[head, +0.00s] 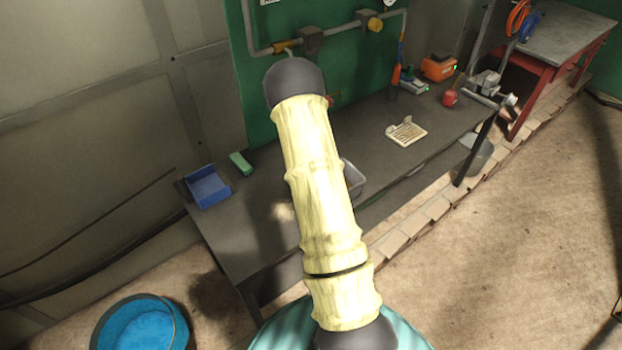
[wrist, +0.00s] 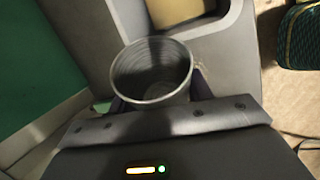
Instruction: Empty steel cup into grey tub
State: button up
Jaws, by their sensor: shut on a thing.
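The steel cup (wrist: 152,78) is between the two dark fingers of my gripper (wrist: 158,100), which is shut on it. Its open mouth faces the wrist camera, and I cannot tell what lies inside. The grey tub (wrist: 232,32) shows just beyond the cup in the wrist view, with a tan surface inside it. My gripper and the cup are hidden there too.
On the bench (head: 245,235) are a blue bin (head: 207,187), a green block (head: 240,163) and a cream rack (head: 406,131). A red can (head: 450,98) and an orange device (head: 438,67) stand at the far end. A blue bucket (head: 140,325) is on the floor.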

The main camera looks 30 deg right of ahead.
jog(key=a+f+m+g, duration=0.1)
jog(key=a+m, duration=0.2)
jog(key=a, duration=0.1)
jog(key=a+f+m+h+b, duration=0.1)
jog(key=a+m, duration=0.1)
jog(key=a, duration=0.2)
jog(key=a+f+m+g+h+b, duration=0.1)
jog(key=a+m, duration=0.2)
jog(key=a, duration=0.1)
jog(key=shift+s+f+m+g, duration=0.1)
jog(key=shift+s+m+g, duration=0.05)
jog(key=shift+m+g, duration=0.15)
jog(key=a+m+g, duration=0.1)
jog(key=a+m, duration=0.1)
jog(key=a, duration=0.1)
jog(key=s+a+m+g+b, duration=0.1)
jog(key=a+m, duration=0.1)
jog(key=a, duration=0.1)
jog(key=a+m, duration=0.3)
jog(key=shift+s+g+b, duration=0.4)
jog(key=shift+s+a+m, duration=0.1)
jog(key=shift+a+m, duration=0.1)
jog(key=shift+m, duration=0.1)
